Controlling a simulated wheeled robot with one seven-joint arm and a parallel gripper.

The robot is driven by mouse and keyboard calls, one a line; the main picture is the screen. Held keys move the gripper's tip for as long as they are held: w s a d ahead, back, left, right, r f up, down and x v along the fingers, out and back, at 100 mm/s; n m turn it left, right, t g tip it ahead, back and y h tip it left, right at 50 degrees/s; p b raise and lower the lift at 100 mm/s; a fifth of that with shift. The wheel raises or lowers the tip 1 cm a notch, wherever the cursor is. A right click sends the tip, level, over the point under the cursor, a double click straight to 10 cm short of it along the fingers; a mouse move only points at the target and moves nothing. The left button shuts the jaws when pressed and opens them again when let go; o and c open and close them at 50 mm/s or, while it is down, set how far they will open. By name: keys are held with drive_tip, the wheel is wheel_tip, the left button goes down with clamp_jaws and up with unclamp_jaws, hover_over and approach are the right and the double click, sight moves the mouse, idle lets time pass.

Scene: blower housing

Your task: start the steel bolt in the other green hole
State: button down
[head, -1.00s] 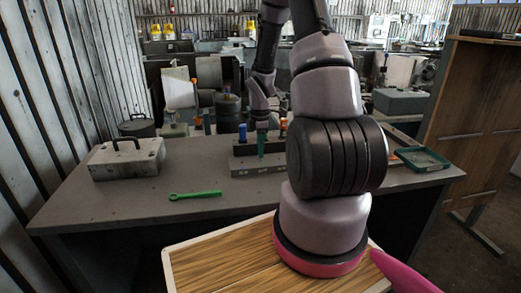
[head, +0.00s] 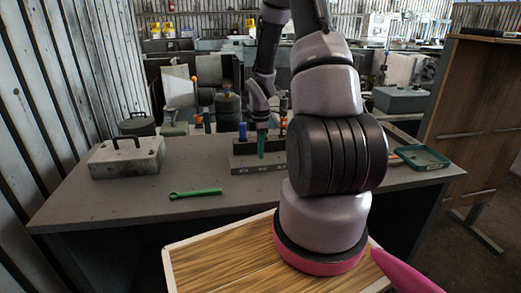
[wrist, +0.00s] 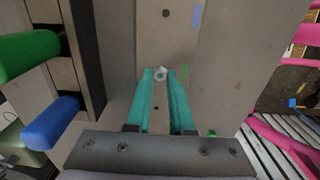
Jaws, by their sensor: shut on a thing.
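In the wrist view my gripper (wrist: 160,76) has its teal fingers shut on the steel bolt (wrist: 160,73), whose small pale head shows between the fingertips. It is over the grey housing surface (wrist: 225,50), with a green mark (wrist: 186,72) just right of the bolt. The bolt's lower end is hidden, so I cannot tell whether it is in a hole. One dark hole (wrist: 166,13) lies further up, near a blue mark (wrist: 197,15). Another small hole (wrist: 157,107) shows between the fingers. In the head view my gripper (head: 262,147) points down at the blocks on the bench.
A rack (wrist: 88,55) with green (wrist: 28,52) and blue (wrist: 50,123) handles stands close left of my gripper. On the bench (head: 110,205) lie a green wrench (head: 195,193), a grey handled block (head: 125,160) and a green tray (head: 424,157). The front left bench is mostly clear.

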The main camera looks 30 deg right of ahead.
drive_tip(key=shift+f, duration=0.15)
drive_tip(key=shift+c, duration=1.2)
unclamp_jaws()
wheel_tip(320, 180, up, 8)
idle(0.4)
